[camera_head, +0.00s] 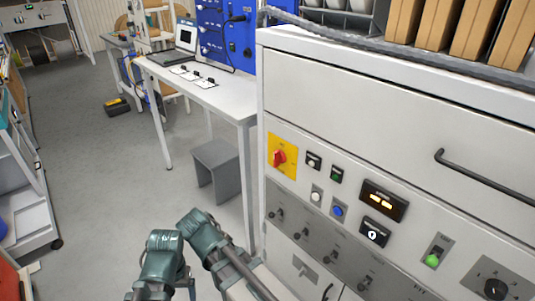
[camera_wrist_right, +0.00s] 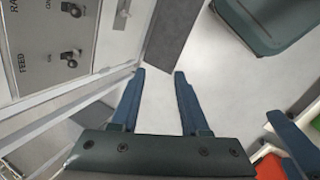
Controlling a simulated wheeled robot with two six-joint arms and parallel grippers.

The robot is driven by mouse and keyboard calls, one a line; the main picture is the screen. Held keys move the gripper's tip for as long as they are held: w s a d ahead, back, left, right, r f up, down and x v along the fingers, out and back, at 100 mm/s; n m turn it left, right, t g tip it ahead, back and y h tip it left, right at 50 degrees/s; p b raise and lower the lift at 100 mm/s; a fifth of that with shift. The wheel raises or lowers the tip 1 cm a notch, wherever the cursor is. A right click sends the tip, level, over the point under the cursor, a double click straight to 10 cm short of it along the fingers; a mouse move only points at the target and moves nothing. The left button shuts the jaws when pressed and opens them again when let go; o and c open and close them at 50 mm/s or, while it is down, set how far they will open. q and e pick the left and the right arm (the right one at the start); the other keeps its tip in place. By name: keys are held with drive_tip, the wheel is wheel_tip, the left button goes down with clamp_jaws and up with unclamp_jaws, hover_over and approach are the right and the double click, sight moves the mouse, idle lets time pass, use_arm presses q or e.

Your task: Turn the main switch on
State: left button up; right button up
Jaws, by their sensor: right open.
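The main switch (camera_head: 280,157) is a red rotary knob on a yellow plate, at the upper left of the white cabinet's front in the head view. Its exact setting is too small to read. My right gripper (camera_wrist_right: 158,72) is open and empty in the right wrist view, its fingers apart over grey floor beside the cabinet front. My left arm's teal wrist (camera_head: 163,255) is low in the head view, below and left of the switch. A blue finger (camera_wrist_right: 288,140), seemingly my left gripper's, shows at the right wrist view's right edge; its opening is unclear.
The cabinet front has small buttons, a lit amber display (camera_head: 383,201), a green light (camera_head: 432,260) and a row of toggles (camera_head: 302,233). A drawer handle (camera_head: 470,175) juts out at right. A white table (camera_head: 235,103) and grey stool (camera_head: 218,156) stand left; floor between is open.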

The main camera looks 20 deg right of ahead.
drive_tip(key=w+d+r+n+t+h+b, duration=0.1)
drive_tip(key=w+d+r+n+h, duration=0.25)
drive_tip(key=w, duration=0.25)
drive_tip(key=w+d+r+n+t+h+b, duration=0.2)
drive_tip(key=w+d+n+h, duration=0.15)
drive_tip(key=w+d, duration=0.2)
use_arm(q)
wheel_tip(320, 180, down, 5)
drive_tip(key=shift+f+b, duration=0.1)
drive_tip(key=shift+b, duration=0.65)
use_arm(e)
drive_tip(key=w+d+r+n+t+h, duration=0.1)
drive_tip(key=w+r+n+h, duration=0.4)
drive_tip(key=r, duration=0.5)
drive_tip(key=w+n+t, duration=0.1)
drive_tip(key=w+n, duration=0.1)
drive_tip(key=n, duration=0.1)
drive_tip(key=shift+h, duration=0.4)
drive_tip(key=shift+w+d, duration=0.15)
